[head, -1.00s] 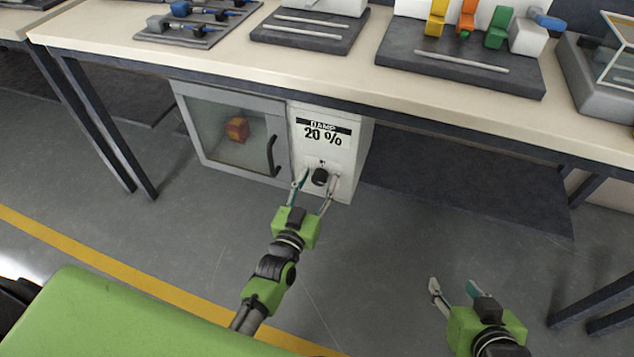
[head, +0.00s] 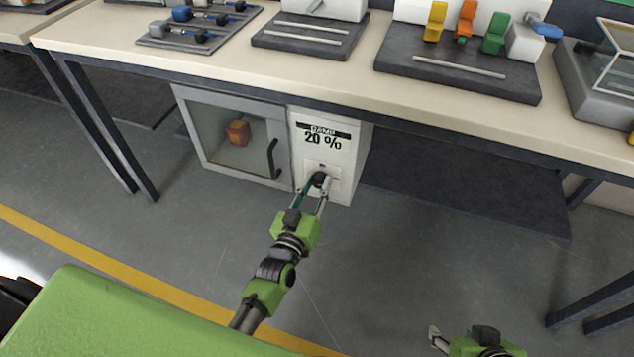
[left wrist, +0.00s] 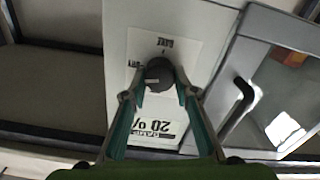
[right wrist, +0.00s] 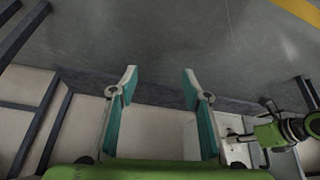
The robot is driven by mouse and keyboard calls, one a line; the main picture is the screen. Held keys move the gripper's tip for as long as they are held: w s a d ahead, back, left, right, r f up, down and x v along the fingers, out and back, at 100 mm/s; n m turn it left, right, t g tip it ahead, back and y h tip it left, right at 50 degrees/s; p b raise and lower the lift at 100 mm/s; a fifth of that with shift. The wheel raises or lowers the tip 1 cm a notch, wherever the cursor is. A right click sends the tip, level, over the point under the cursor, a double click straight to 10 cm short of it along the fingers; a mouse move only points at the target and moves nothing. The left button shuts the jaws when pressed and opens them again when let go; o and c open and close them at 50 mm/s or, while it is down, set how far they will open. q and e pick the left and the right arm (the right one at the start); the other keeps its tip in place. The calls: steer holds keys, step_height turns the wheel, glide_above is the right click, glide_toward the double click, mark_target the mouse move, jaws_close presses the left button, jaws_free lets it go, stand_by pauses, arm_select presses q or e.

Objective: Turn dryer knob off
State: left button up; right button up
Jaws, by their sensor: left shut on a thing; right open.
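The dryer (head: 340,190) is a white box with a "DAMP 20 %" label, under the table. Its black knob (head: 319,180) sits low on the front panel. My left gripper (head: 317,184) is shut on the knob, with a fingertip on either side of it. In the left wrist view the round dark knob (left wrist: 158,73) with a light pointer line shows between the fingertips (left wrist: 160,88), and the label is upside down. My right gripper (right wrist: 160,78) is open and empty over the floor; in the head view it is partly cut off at the bottom edge.
The dryer's glass door (head: 230,135) with a dark handle (head: 273,158) is closed, with an orange object (head: 238,132) behind it. The table edge (head: 450,128) overhangs the dryer. Table legs (head: 105,130) stand to the left. The floor in front is clear.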

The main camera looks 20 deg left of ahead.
arm_select(q)
steer(key=shift+n, duration=1)
steer(key=shift+n+p, duration=0.35)
steer(key=shift+n, duration=0.15)
steer(key=n, duration=0.4)
steer(key=shift+a+f, duration=0.1)
steer(key=shift+f, duration=0.05)
steer(key=n, duration=0.4)
steer(key=shift+f, duration=0.1)
steer(key=shift+n, duration=1.1)
steer(key=shift+o, duration=0.2)
steer(key=shift+n+b, duration=0.45)
steer(key=shift+n, duration=0.55)
arm_select(e)
steer(key=shift+s+d+f, duration=0.15)
steer(key=shift+s, duration=0.35)
arm_select(q)
steer(key=shift+c, duration=0.2)
steer(key=o, duration=1.1)
